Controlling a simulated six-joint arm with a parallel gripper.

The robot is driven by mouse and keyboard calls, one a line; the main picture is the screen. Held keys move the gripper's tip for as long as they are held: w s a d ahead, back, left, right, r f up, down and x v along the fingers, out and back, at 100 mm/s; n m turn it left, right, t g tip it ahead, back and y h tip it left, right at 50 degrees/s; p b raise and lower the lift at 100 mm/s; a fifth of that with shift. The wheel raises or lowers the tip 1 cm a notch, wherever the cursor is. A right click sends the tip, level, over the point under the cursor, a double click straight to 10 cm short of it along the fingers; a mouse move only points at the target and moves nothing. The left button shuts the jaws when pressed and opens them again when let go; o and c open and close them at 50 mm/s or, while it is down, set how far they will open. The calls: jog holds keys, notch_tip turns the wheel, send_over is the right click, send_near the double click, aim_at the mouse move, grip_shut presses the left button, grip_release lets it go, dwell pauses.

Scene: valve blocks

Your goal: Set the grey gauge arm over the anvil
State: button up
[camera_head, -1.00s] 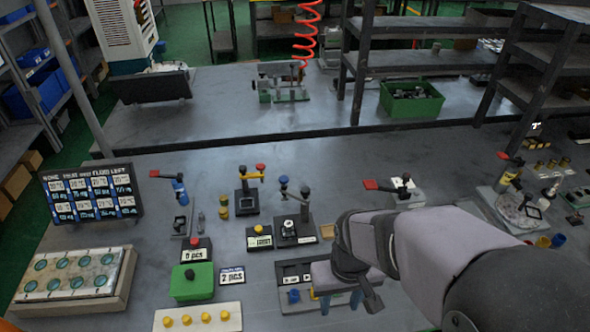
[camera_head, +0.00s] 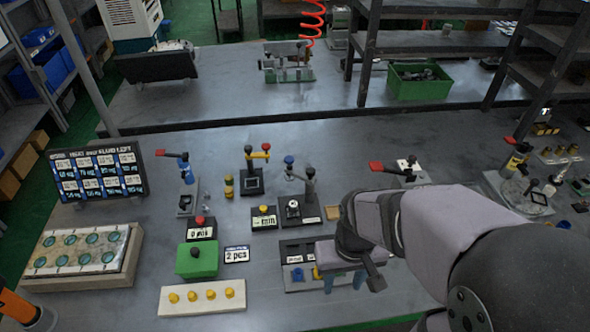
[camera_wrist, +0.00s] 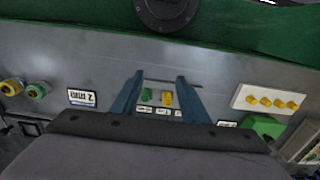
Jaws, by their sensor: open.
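The grey gauge arm (camera_head: 300,175) shows in the camera_head view, on a dark post with a blue knob at its free end. It reaches up and to the left from the post, and its knob appears behind the anvil rather than above it. The anvil (camera_head: 293,208) is a small pale piece on the black base in front of the post. My gripper (camera_head: 343,284) is open, in front and to the right of this stand, apart from it. Its two blue fingers stand apart with nothing held in the wrist view (camera_wrist: 157,85). The gauge arm is not recognisable there.
A similar stand with a yellow arm and red knob (camera_head: 256,160) is just left. A green box (camera_head: 197,260) and a strip with yellow knobs (camera_head: 203,298) lie front left. A red-handled stand (camera_head: 400,170) is right. Bare table lies behind the stands.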

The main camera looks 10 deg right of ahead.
jog(key=shift+c, duration=0.2)
jog(key=m+t+h+b, duration=0.3)
jog(key=t+b, duration=0.6)
jog(key=t, duration=0.6)
send_near(310, 173)
jog(key=x, duration=0.7)
jog(key=shift+w+a, duration=0.1)
jog(key=shift+a, duration=0.2)
jog(key=h+b, duration=0.1)
jog(key=f+t+b, duration=0.1)
jog(key=b, duration=0.1)
jog(key=shift+w+d+m+t+h, duration=0.15)
jog(key=shift+w+m+t+h, duration=0.15)
jog(key=shift+w+h, duration=0.1)
jog(key=shift+s+t+h+b, duration=0.15)
jog(key=shift+t+h+b, duration=0.2)
jog(key=shift+b, duration=0.3)
jog(key=shift+d+r, duration=0.1)
